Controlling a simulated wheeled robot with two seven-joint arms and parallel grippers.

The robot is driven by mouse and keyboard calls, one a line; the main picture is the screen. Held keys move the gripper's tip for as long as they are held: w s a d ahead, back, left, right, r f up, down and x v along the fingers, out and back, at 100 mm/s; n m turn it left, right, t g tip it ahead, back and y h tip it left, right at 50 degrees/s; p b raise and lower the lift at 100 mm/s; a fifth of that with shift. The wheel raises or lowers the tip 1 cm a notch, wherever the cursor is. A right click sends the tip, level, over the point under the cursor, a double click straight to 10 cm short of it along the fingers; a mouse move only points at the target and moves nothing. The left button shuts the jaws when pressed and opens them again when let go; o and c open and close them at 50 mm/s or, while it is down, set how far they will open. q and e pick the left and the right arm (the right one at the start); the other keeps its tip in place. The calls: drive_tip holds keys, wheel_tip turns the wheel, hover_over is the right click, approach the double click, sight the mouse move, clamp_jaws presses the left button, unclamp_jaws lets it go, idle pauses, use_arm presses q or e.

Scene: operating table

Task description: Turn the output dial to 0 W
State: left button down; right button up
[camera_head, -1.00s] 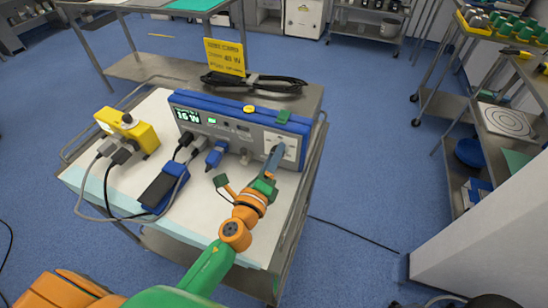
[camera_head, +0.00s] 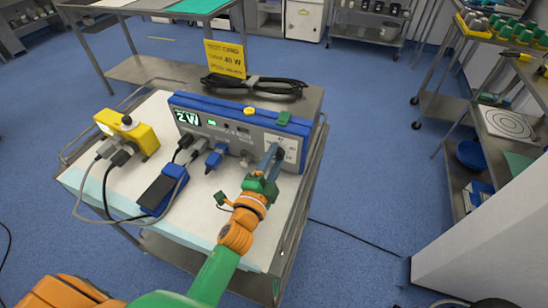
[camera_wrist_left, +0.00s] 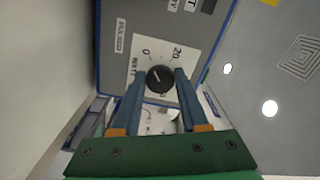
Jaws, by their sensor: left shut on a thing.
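The grey and blue generator (camera_head: 235,128) stands on the cart, and its lit display (camera_head: 187,118) reads 2 W. The output dial (camera_wrist_left: 160,79) is a round black knob on a white plate marked 0, 20 and WATT in the left wrist view. My left gripper (camera_head: 274,155) is at the right end of the front panel. In the left wrist view my left gripper (camera_wrist_left: 160,80) is shut on the dial, with one blue finger on each side. In the head view the dial is hidden behind the fingers. My right gripper is not in view.
A yellow box (camera_head: 143,139) with plugged cables and a black and blue foot pedal (camera_head: 160,190) lie left on the cart top (camera_head: 215,240). A yellow card (camera_head: 225,58) reading 40 W stands behind the generator beside a coiled black cable (camera_head: 275,88).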

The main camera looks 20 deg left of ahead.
use_arm(q)
drive_tip(key=shift+r+n, duration=0.15)
drive_tip(key=shift+n, duration=0.45)
drive_tip(key=c, duration=0.6)
unclamp_jaws()
drive_tip(key=shift+w, duration=0.1)
drive_tip(key=shift+c, duration=0.2)
drive_tip(key=shift+o, duration=1.1)
